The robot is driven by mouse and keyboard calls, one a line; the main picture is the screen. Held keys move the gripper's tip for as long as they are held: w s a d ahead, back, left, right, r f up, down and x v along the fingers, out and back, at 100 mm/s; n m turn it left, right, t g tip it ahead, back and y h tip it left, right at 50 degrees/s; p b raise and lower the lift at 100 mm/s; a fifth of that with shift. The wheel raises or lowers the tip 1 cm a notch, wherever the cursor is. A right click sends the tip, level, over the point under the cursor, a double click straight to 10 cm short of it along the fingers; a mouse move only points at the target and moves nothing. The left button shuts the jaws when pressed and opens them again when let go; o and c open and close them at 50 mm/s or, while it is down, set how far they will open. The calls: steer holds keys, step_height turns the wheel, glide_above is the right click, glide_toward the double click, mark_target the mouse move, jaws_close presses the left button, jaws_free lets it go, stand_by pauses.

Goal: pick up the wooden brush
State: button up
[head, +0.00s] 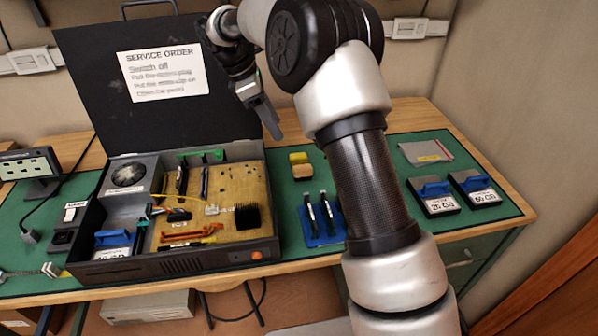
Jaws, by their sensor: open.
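A small block with a yellow back part and a tan, wood-like front part (303,172) lies on the green mat, just right of the open computer case. It looks like the wooden brush, but it is too small to be sure. My gripper (268,120) is open and empty. It hangs in front of the raised black lid, above and left of the block in the picture and apart from it. One finger hides much of the other.
The open case (180,262) with its raised lid (90,65) stands at left. A blue rack (322,232) holds upright cards in front of the block. Two blue-handled drives (434,196) lie at right. Bare green mat (395,143) shows at the back right.

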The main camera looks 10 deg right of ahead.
steer(key=b, duration=0.3)
glide_above(301, 168)
steer(key=a, duration=0.3)
steer(key=f, duration=1.1)
steer(key=shift+w+f, duration=0.25)
steer(key=shift+w, duration=0.05)
steer(key=shift+s+d+b+x, duration=0.1)
steer(key=shift+d+b+x, duration=0.1)
steer(key=shift+x, duration=0.85)
steer(key=shift+s+d+b+x, duration=0.1)
steer(key=shift+b+x, duration=0.1)
steer(key=shift+x, duration=0.8)
steer(key=shift+d+b+x, duration=0.1)
steer(key=shift+b+x, duration=0.1)
steer(key=shift+x, duration=0.85)
steer(key=shift+r, duration=0.25)
steer(key=c, duration=1.1)
steer(key=shift+c, duration=0.2)
step_height(301, 168, up, 10)
steer(key=shift+p, duration=1.15)
